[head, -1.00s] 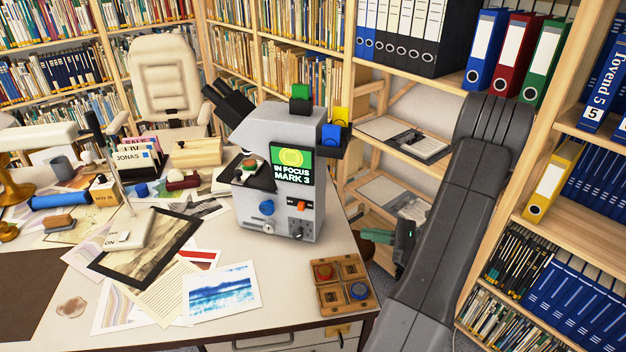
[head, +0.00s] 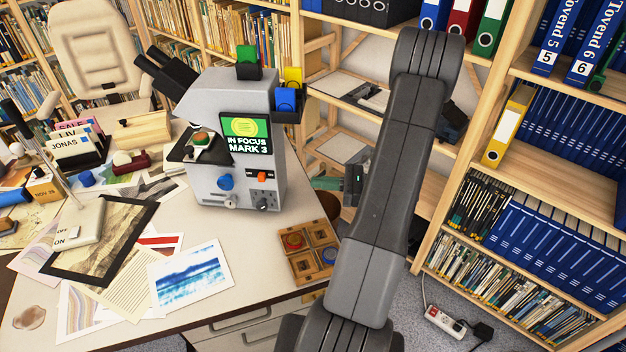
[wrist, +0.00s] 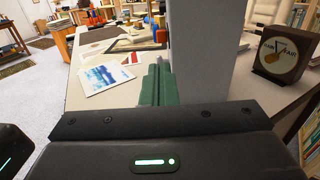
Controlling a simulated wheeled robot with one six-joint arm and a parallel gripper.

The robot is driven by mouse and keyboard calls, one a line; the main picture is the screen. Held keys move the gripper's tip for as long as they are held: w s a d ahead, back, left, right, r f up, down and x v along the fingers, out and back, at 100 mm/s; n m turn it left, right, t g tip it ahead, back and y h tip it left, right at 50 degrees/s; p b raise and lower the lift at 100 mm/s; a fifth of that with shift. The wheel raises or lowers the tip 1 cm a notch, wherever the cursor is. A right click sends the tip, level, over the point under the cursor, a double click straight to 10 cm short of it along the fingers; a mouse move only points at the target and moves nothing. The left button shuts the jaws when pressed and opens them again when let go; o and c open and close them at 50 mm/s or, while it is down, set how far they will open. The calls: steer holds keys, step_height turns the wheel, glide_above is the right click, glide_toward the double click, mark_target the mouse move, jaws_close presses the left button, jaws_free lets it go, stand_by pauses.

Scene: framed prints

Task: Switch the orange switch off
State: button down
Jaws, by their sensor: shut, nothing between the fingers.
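The orange switch (head: 262,176) is a small rocker on the front of the grey microscope-like machine (head: 207,191), below its green "IN FOCUS MARK 3" screen and right of a blue knob. I cannot tell which way the rocker is set. My gripper (head: 325,183) is shut and empty, apart from the machine, to its right beyond the desk edge. Its green fingers also show in the wrist view (wrist: 157,85), pointing over the desk. A tall grey surface (wrist: 195,50) rises close on their right. It looks like the machine's side. The switch is not clear in this view.
A wooden tray (head: 297,243) with red and blue pieces sits on the desk's right corner. A blue print (head: 190,275) lies in front of the machine. A shelf with blue binders (head: 560,230) stands right of my arm. A power strip (head: 445,321) lies on the floor.

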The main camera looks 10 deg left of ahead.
steer(key=p, duration=0.2)
glide_toward(265, 179)
steer(key=a, duration=0.5)
steer(key=shift+s+a+r, duration=0.15)
steer(key=shift+s+r, duration=0.1)
steer(key=shift+a+f, duration=0.1)
steer(key=shift+a, duration=0.7)
steer(key=shift+s+a+b, duration=0.15)
steer(key=shift+a+b, duration=0.2)
steer(key=shift+a, duration=0.7)
steer(key=shift+d, duration=0.1)
steer(key=shift+d, duration=0.5)
steer(key=w+d+b, duration=0.1)
steer(key=d+b, duration=0.1)
steer(key=d, duration=1.1)
steer(key=shift+w, duration=0.1)
